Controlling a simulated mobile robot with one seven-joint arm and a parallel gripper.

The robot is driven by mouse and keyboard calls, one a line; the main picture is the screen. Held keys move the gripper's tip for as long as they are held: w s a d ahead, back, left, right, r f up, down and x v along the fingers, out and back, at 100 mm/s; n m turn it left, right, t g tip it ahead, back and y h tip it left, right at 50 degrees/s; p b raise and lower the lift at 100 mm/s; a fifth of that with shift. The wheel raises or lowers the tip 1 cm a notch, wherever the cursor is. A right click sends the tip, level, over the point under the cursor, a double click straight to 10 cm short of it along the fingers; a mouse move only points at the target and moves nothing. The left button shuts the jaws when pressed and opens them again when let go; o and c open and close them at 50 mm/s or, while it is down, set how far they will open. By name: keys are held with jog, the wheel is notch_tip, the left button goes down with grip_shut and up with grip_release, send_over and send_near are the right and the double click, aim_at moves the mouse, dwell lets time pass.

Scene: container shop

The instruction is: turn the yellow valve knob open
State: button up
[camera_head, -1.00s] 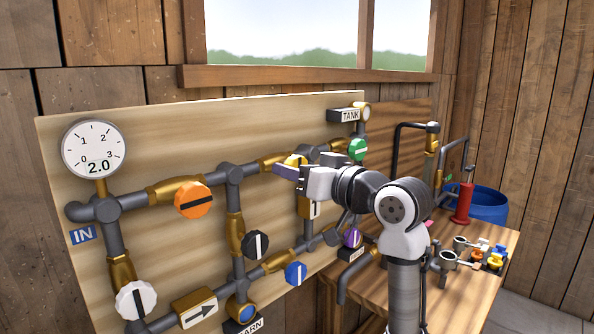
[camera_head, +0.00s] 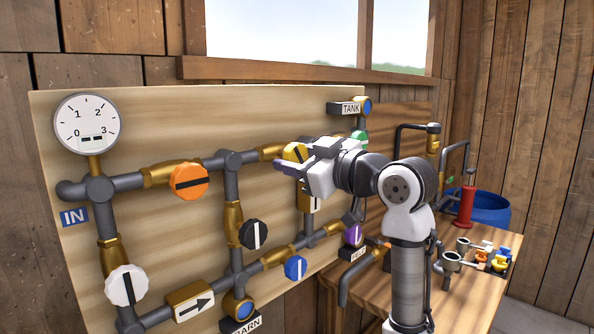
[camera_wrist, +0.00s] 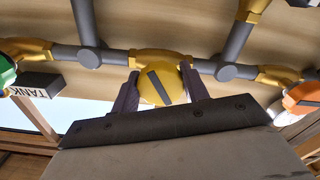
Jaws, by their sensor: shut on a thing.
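The yellow valve knob (camera_head: 291,151), round with a dark stripe, sits on a brass valve body in the upper pipe run on the board. In the wrist view the yellow knob (camera_wrist: 150,90) is between the two purple-grey fingers of my gripper (camera_wrist: 161,84), its stripe slanting across the face. My gripper (camera_head: 295,157) is shut on the knob, one finger on each side. In the head view the gripper hides part of the knob. The gauge (camera_head: 87,124) at upper left shows dashes in its readout.
Close by are an orange knob (camera_head: 189,182), a black knob (camera_head: 253,234), a green knob (camera_head: 358,138), a purple knob (camera_head: 353,235) and a blue knob (camera_head: 295,268). The TANK sign (camera_head: 345,108) is at upper right. A wooden bench (camera_head: 470,300) with small parts stands at right.

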jog(key=n+b, duration=0.3)
jog(key=n, duration=0.2)
jog(key=shift+f+n, duration=0.1)
jog(key=shift+n, duration=0.2)
jog(key=n+b, duration=0.1)
jog(key=n, duration=0.4)
jog(key=shift+n+b, duration=0.4)
jog(key=shift+n, duration=0.3)
jog(key=o, duration=1)
jog(key=shift+d, duration=0.1)
jog(key=b+v, duration=0.1)
jog(key=v, duration=0.3)
jog(key=b+v, duration=0.1)
jog(key=v, duration=0.4)
jog(key=b+v, duration=0.1)
jog(key=v, duration=0.3)
jog(key=shift+s+d+r+b, duration=0.25)
jog(key=shift+b, duration=0.15)
